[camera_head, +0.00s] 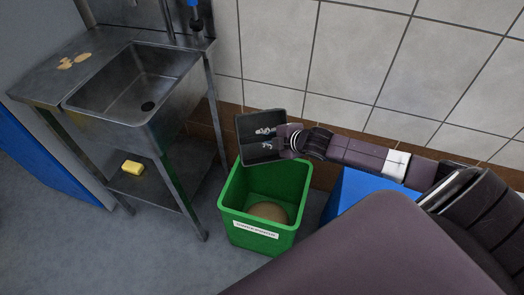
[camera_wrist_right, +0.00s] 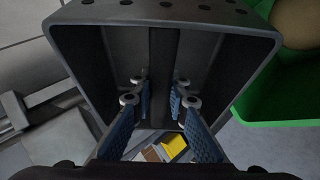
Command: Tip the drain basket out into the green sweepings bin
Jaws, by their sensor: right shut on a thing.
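The drain basket (camera_head: 245,126) is a dark grey box in the head view, against the wall just behind and above the back edge of the green sweepings bin (camera_head: 238,220). My right gripper (camera_head: 263,138) is shut on it. In the right wrist view the basket (camera_wrist_right: 85,48) fills the upper middle, tilted, with a row of holes along its top side. My gripper's blue-padded fingers (camera_wrist_right: 158,88) lie either side of a dark central strip. The bin holds a rounded brown thing (camera_head: 268,212). My left gripper is not in view.
A steel sink (camera_head: 110,100) stands left of the bin, with tan scraps (camera_head: 75,61) on its top and a yellow sponge (camera_head: 132,168) on its lower shelf. A blue box-like thing (camera_head: 362,195) stands right of the bin. The tiled wall (camera_head: 350,60) is close behind.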

